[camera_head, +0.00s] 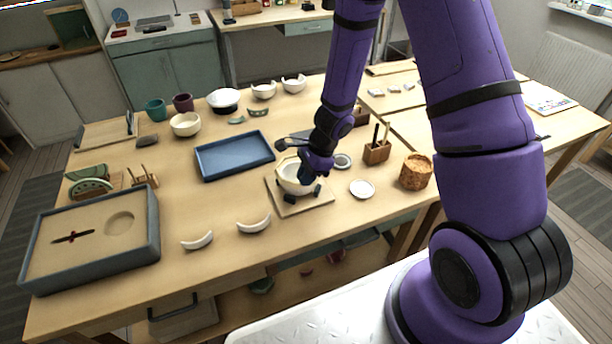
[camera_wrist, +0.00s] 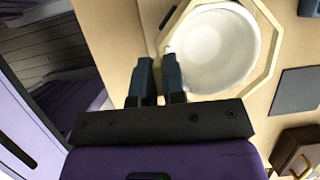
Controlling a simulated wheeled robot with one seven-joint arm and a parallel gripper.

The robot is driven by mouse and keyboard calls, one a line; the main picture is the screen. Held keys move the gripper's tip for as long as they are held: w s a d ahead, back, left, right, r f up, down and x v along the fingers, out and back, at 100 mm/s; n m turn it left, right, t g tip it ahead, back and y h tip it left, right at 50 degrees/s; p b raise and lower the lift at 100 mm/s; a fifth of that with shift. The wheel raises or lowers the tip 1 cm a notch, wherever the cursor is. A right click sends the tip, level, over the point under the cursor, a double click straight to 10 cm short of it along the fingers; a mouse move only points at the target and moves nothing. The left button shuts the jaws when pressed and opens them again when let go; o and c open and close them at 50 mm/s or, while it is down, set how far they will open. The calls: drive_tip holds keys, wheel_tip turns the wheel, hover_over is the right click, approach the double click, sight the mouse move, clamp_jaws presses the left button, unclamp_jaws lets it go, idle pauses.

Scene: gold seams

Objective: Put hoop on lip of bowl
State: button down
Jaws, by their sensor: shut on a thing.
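The bowl (camera_head: 291,184) is white and stands on a square wooden board on the bench; the wrist view looks down into it (camera_wrist: 212,50). The hoop (camera_wrist: 280,42) is a pale, thin octagonal ring. In the wrist view it surrounds the bowl's rim, with a gap between them on the right. I cannot tell whether it touches the lip or hangs just above it. My gripper (camera_wrist: 157,68) is shut on the hoop's near left side, and in the head view my gripper (camera_head: 308,178) is at the bowl's right side. My wrist hides part of the hoop there.
The wooden board (camera_head: 305,208) has small dark blocks around the bowl. A blue tray (camera_head: 235,157) lies to the left. A white dish (camera_head: 362,188), a tool holder (camera_head: 377,151) and a cork-coloured pot (camera_head: 416,172) stand to the right. Curved white shards (camera_head: 254,226) lie near the front edge.

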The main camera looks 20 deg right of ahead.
drive_tip(key=shift+f, duration=0.7)
idle(1.4)
idle(0.4)
drive_tip(key=c, duration=0.6)
unclamp_jaws()
drive_tip(key=shift+c, duration=0.2)
drive_tip(key=shift+r, duration=3)
